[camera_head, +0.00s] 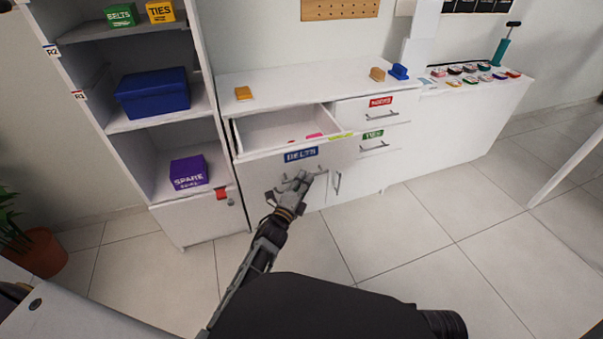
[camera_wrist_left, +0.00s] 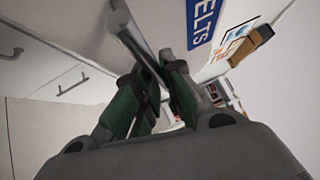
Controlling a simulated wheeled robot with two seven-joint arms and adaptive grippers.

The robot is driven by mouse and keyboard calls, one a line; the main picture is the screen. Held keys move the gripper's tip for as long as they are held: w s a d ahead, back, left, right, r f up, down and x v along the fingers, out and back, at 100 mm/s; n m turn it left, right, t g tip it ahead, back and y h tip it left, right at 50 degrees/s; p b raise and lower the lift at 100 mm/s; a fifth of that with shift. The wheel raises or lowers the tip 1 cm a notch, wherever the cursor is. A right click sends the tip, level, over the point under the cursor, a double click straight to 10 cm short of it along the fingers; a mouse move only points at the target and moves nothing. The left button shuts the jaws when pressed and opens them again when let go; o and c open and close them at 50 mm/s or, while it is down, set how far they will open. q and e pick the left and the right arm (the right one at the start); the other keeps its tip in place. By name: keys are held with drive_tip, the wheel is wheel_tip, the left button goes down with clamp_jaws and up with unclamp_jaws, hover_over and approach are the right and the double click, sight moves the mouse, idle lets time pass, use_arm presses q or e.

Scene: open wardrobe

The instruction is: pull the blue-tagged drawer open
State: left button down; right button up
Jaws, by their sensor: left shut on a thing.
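The blue-tagged drawer (camera_head: 262,165) stands pulled out from the white dresser, and I can see into it from above. Its front carries a blue BELTS tag (camera_head: 301,155), which also shows in part in the left wrist view (camera_wrist_left: 203,18). A metal bar handle (camera_wrist_left: 140,42) sits below the tag. My left gripper (camera_head: 299,179) is at the drawer front, shut on this handle; its green-padded fingers (camera_wrist_left: 160,85) show around the bar in the left wrist view. Small pink and red items (camera_head: 313,136) lie inside the drawer. My right gripper is not in view.
Drawers with a red tag (camera_head: 381,101) and a green tag (camera_head: 373,134) are shut at the right. A shelf unit with a dark blue box (camera_head: 152,93) and a purple box (camera_head: 188,172) stands at the left. The tiled floor (camera_head: 430,220) at the right is clear.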

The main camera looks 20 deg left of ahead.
use_arm(q)
drive_tip(key=shift+s+d, duration=0.25)
drive_tip(key=shift+s, duration=0.1)
drive_tip(key=c, duration=1.5)
unclamp_jaws()
drive_tip(key=shift+v, duration=6)
drive_tip(key=shift+f, duration=0.1)
